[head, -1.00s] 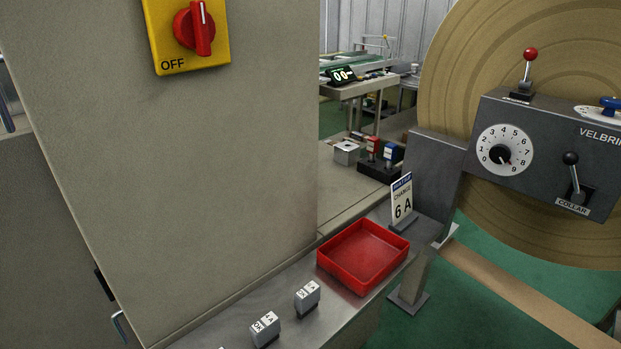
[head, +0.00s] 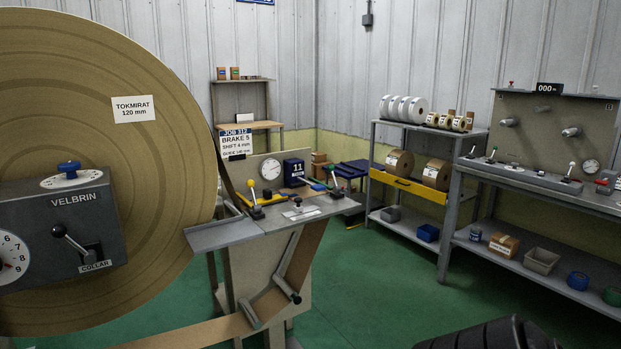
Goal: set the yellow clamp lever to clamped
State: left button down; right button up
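The yellow clamp lever (head: 252,193) stands on the small grey splicing table in the middle of the head view. It has a yellow ball knob on a thin, nearly upright stem with a dark base. It is too small here to read any mark for its position.
A white-knobbed lever (head: 333,174) stands on the same table (head: 240,231), right of the yellow one. The big brown paper roll (head: 150,190) and its grey control box (head: 75,225) fill the left. Shelves (head: 425,128) stand at right. Green floor lies open between.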

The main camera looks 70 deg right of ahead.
aim_at(257, 208)
jog(key=z, duration=1.75)
jog(key=k, duration=1.35)
jog(key=z, duration=0.3)
jog(key=i, duration=0.4)
jog(key=z, duration=0.85)
jog(key=i, duration=0.95)
jog(key=u, duration=0.4)
jog(key=i, duration=0.85)
jog(key=u, duration=0.9)
